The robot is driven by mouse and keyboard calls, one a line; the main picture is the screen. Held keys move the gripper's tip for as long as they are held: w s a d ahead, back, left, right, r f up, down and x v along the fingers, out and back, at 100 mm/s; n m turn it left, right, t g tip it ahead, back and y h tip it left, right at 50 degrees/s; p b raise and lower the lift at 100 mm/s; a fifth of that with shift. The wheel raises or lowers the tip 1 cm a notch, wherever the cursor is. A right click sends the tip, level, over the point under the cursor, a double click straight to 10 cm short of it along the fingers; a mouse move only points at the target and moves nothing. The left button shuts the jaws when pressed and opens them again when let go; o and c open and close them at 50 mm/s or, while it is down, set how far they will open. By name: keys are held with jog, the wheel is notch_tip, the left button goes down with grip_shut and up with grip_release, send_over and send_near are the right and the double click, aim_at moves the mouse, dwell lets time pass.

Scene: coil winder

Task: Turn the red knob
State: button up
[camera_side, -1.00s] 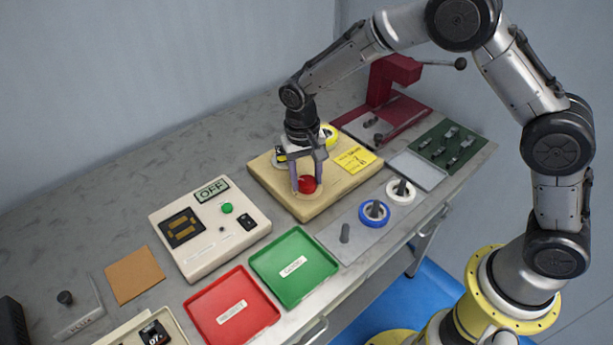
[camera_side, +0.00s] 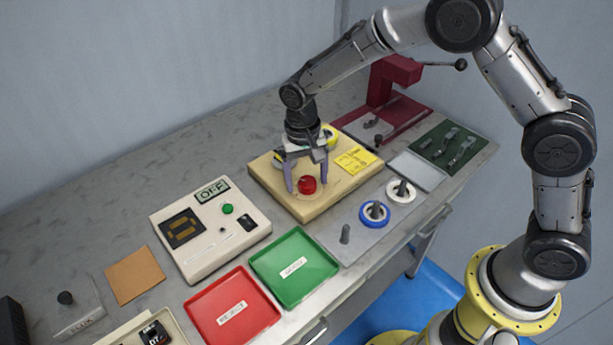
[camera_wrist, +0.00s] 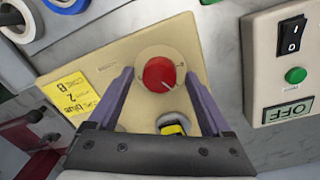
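The red knob (camera_side: 307,185) sits on the beige winder base (camera_side: 335,187). In the wrist view the red knob (camera_wrist: 159,74) is round, with a white pointer line running toward the lower right, on a pale round plate. My gripper (camera_side: 306,183) is above the base, pointing down. In the wrist view my gripper (camera_wrist: 157,75) has its two purple fingers spread wide, one on each side of the knob, with visible gaps. Nothing is held. I cannot tell exactly how far down the fingertips reach beside the knob.
A yellow note (camera_side: 356,159) lies on the base, and a yellow-and-black part (camera_wrist: 174,126) sits behind the knob. A control box (camera_side: 210,235) with an OFF display stands left. Green (camera_side: 311,290) and red (camera_side: 258,322) trays are in front. Blue (camera_side: 374,222) and white (camera_side: 401,197) spools stand right.

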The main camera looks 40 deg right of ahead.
aim_at(303, 182)
jog(key=shift+r, duration=0.1)
notch_tip(303, 182, up, 14)
jog(key=shift+w+a, duration=0.15)
jog(key=shift+a, duration=0.2)
jog(key=shift+f, duration=0.2)
